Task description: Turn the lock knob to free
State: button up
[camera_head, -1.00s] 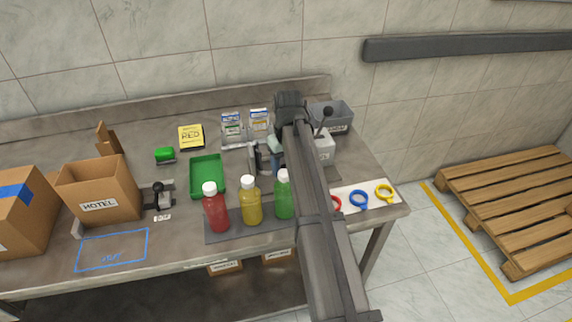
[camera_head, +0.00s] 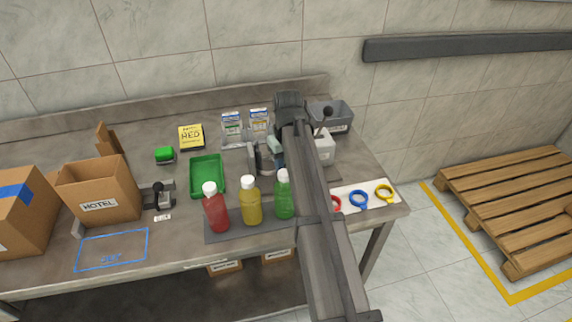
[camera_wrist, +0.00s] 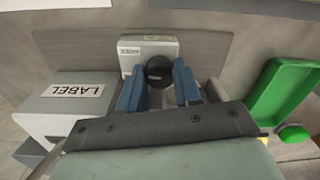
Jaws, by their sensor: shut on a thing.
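The lock knob (camera_wrist: 159,70) shows in the wrist view as a round black top in front of a pale box (camera_wrist: 150,50) with a small label. My gripper (camera_wrist: 160,88) has its two blue fingers on either side of the knob and is shut on it. The knob's pointer and any free or locked marking cannot be made out. In the head view my gripper (camera_head: 270,160) is low over the bench behind the bottles, and my arm hides much of this spot.
A white box marked LABEL (camera_wrist: 75,98) stands close on the left in the wrist view. A green tray (camera_head: 208,176) lies left of my gripper in the head view. Red (camera_head: 215,212), yellow (camera_head: 251,205) and green (camera_head: 284,198) bottles stand in front.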

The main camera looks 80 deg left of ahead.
jog(key=shift+m, duration=2.2)
jog(key=o, duration=1)
jog(key=shift+o, duration=0.2)
notch_tip(320, 180, up, 14)
jog(key=shift+w, duration=0.15)
jog(key=shift+f, duration=0.1)
